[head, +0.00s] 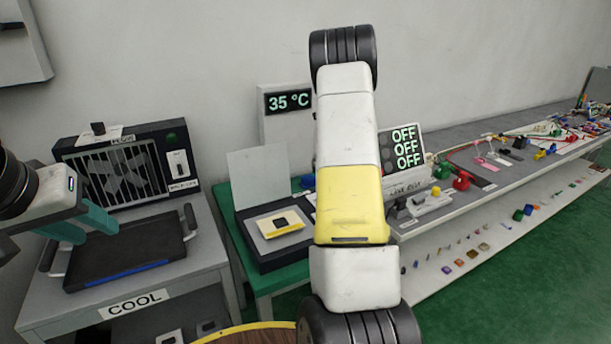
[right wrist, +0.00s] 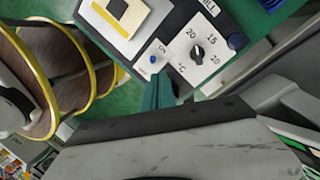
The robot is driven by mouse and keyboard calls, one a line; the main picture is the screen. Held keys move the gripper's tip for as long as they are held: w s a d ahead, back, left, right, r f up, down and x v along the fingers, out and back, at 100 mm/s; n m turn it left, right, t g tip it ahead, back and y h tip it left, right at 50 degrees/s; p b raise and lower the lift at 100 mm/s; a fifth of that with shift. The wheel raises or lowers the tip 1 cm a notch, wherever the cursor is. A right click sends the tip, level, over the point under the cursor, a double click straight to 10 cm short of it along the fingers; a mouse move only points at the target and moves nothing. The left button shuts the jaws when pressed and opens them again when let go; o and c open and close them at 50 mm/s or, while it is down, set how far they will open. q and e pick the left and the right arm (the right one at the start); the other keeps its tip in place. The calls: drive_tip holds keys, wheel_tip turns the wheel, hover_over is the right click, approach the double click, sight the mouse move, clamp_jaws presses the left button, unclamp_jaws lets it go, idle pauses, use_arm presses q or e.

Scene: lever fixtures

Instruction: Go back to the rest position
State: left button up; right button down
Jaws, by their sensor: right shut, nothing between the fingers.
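My left gripper (head: 80,225) comes in from the left in the head view. Its two teal fingers are apart with nothing seen between them, over the dark tray of the fan unit marked COOL (head: 125,250). My right arm stands upright across the middle of the head view, and its gripper is hidden there. In the right wrist view my right gripper (right wrist: 158,90) has its teal fingers together and empty. They are close in the picture to a temperature dial (right wrist: 197,52) and a blue button (right wrist: 153,59); I cannot tell whether they touch the panel.
A green table (head: 228,225) carries a black unit with a yellow plate (head: 279,225). A 35 °C display (head: 288,101) stands behind. A panel reading OFF three times (head: 404,148) and a long bench (head: 500,180) with small parts are at right. Yellow-rimmed wooden shelves (right wrist: 65,65) are near.

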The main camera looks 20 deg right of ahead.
drive_tip(key=shift+w+d+r, duration=0.15)
drive_tip(key=shift+r, duration=0.5)
